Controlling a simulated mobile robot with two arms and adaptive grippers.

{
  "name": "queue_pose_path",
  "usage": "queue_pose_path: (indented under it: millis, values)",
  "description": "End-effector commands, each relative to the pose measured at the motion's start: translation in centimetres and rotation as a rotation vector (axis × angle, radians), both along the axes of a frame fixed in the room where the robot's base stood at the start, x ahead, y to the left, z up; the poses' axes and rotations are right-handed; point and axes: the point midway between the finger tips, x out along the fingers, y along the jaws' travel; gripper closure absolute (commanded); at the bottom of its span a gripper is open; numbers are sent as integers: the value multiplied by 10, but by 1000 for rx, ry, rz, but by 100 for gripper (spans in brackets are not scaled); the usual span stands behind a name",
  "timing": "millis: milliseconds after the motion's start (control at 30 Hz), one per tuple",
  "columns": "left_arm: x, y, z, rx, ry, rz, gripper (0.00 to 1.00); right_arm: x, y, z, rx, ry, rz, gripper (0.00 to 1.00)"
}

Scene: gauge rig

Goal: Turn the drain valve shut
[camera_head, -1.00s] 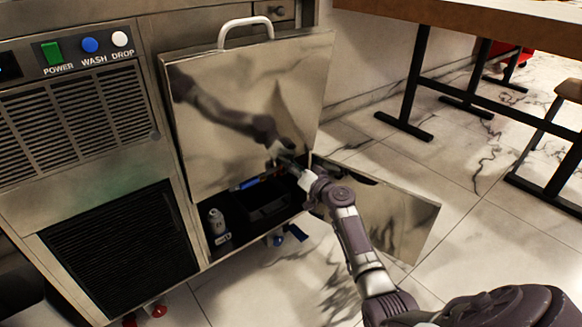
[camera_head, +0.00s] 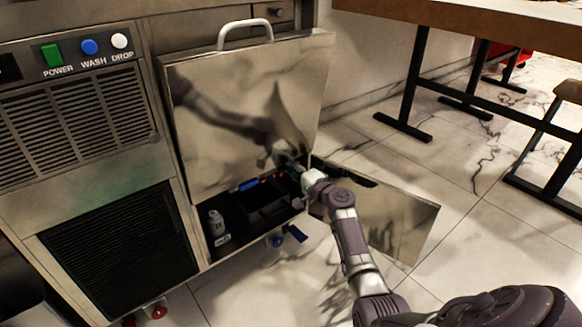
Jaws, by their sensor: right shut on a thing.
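My right gripper (camera_head: 287,162) reaches in from the lower right to the lower right part of the raised steel panel (camera_head: 240,85), at the open compartment. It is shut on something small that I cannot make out. Under the machine, below the compartment, are a blue lever (camera_head: 295,233) and a blue knob (camera_head: 275,241). Two red knobs sit lower left, one of them (camera_head: 156,310) clearer than the other. No label shows which of these is the drain valve. My right gripper is well above the blue lever and apart from it. My left gripper is out of view.
The open compartment (camera_head: 225,240) holds a white bottle (camera_head: 216,223), a blue item (camera_head: 249,184) and dark bins. A table (camera_head: 470,15) and stool (camera_head: 568,90) stand farther right, over clear marble floor.

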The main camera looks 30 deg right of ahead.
Motion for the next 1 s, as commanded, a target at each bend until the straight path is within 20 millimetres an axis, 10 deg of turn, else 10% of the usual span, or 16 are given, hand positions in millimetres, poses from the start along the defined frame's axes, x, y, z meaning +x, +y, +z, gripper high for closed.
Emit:
queue_pose_path:
  millis: [767, 800, 1000]
  values:
    - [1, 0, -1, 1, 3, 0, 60, -1, 0, -2, 108, 10, 0, 100]
    - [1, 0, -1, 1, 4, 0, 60, -1, 0, -2, 108, 10, 0, 75]
    - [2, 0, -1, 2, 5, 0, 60, 0, 0, -2, 106, 9, 0, 58]
